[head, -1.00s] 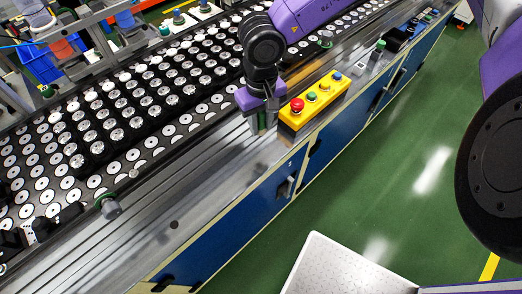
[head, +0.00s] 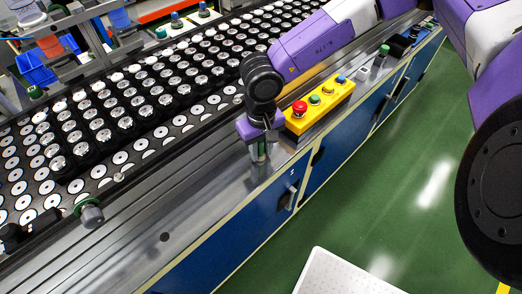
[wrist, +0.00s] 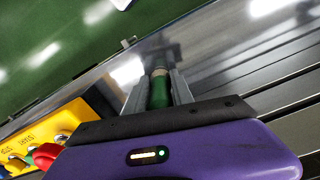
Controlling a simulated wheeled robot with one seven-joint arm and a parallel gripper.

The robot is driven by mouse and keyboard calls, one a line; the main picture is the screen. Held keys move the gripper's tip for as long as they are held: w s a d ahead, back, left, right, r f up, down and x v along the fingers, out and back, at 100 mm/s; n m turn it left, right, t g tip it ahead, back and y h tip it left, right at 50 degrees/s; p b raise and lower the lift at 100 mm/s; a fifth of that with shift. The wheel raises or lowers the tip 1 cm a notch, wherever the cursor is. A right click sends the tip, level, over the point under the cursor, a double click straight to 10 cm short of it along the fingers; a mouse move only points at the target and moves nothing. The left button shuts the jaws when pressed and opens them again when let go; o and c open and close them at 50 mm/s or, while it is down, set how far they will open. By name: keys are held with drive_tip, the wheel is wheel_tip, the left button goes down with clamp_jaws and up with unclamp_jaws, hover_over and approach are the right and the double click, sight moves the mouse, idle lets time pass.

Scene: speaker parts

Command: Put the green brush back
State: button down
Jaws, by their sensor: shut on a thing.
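My gripper (head: 260,152) is over the bare metal ledge at the front edge of the conveyor, just left of the yellow button box. In the wrist view, my gripper (wrist: 156,76) is shut on the green brush (wrist: 160,92), whose green handle shows between the two fingers with a paler band beyond it. The brush points away from the palm towards the metal ledge (wrist: 215,60). Its far end is blurred, and I cannot tell whether it touches the ledge. In the head view the brush is mostly hidden by the fingers.
The yellow button box (head: 322,105) with red, green, yellow and blue buttons stands close right of my gripper. The conveyor (head: 120,160) behind carries many round parts. A dark knob (head: 91,214) sits on the rail at left.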

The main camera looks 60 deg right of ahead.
drive_tip(key=c, duration=1.1)
unclamp_jaws()
drive_tip(key=shift+f, duration=0.15)
